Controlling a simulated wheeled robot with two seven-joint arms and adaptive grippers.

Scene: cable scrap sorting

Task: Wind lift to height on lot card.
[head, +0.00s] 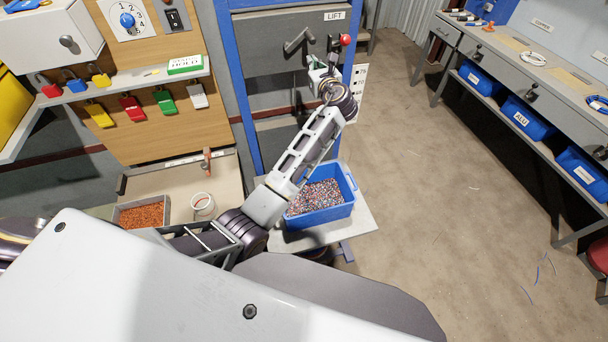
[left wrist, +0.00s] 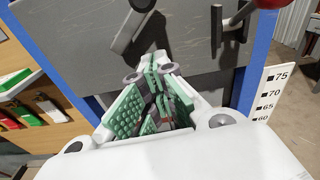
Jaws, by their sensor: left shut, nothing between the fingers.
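The lift is a blue frame (head: 241,78) with a grey panel (head: 266,52) marked LIFT. A dark crank (head: 298,41) sits on the panel; it also shows in the left wrist view (left wrist: 128,30). A lever with a red knob (head: 345,39) is to its right. A height scale (left wrist: 274,100) shows 60 to 75 in the left wrist view. A blue bin (head: 349,185) of mixed granules stands on the lift's grey platform (head: 361,222). My left gripper (head: 315,63) is shut and empty, just below the crank, apart from it. I cannot make out a lot card.
A board with coloured padlocks (head: 131,108) and a shelf (head: 135,82) is at left. A tray of orange granules (head: 141,214) and a white cup (head: 202,204) stand below it. A workbench with blue bins (head: 527,118) is at right. The floor between is mostly clear.

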